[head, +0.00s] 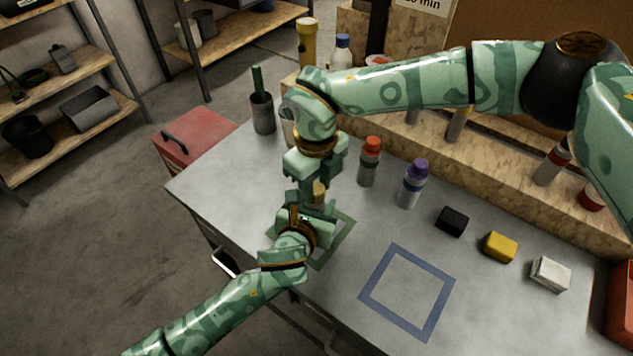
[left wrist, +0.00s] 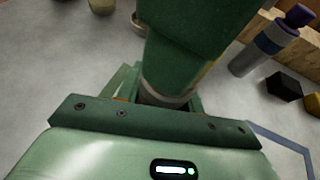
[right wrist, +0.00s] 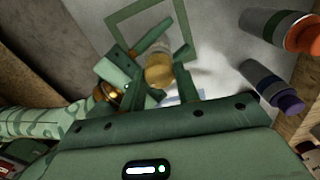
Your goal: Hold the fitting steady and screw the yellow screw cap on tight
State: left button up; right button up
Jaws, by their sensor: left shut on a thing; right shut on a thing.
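The yellow screw cap (head: 320,192) shows as a small patch between the two grippers in the head view, and as a round top in the right wrist view (right wrist: 159,73). My right gripper (head: 316,188) comes down from above and is shut on it. My left gripper (head: 316,212) comes in low from the front and is shut on the fitting. The fitting shows as a grey cylinder (left wrist: 160,96) in the left wrist view, mostly hidden by the grippers. The cap is directly above the fitting; I cannot see whether their threads meet or any gap remains.
The grippers are over a green square outline (head: 343,246). A blue square outline (head: 372,292) to its right is empty. Orange-capped (head: 369,163) and purple-capped (head: 411,186) bottles stand close behind. Black (head: 452,221), yellow (head: 500,247) and white (head: 550,273) blocks lie right.

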jog(key=m, duration=0.2)
jog(key=shift+w+m, duration=0.1)
jog(key=shift+m, duration=0.2)
pick_arm(q)
jog(key=shift+f, duration=0.1)
pick_arm(e)
jog(key=o, duration=1.2)
jog(key=shift+c, duration=0.9)
jog(key=n, duration=0.9)
jog(key=shift+n, duration=0.4)
jog(key=n, duration=0.4)
jog(key=shift+n, duration=0.3)
jog(key=n, duration=0.5)
jog(key=shift+c, duration=0.3)
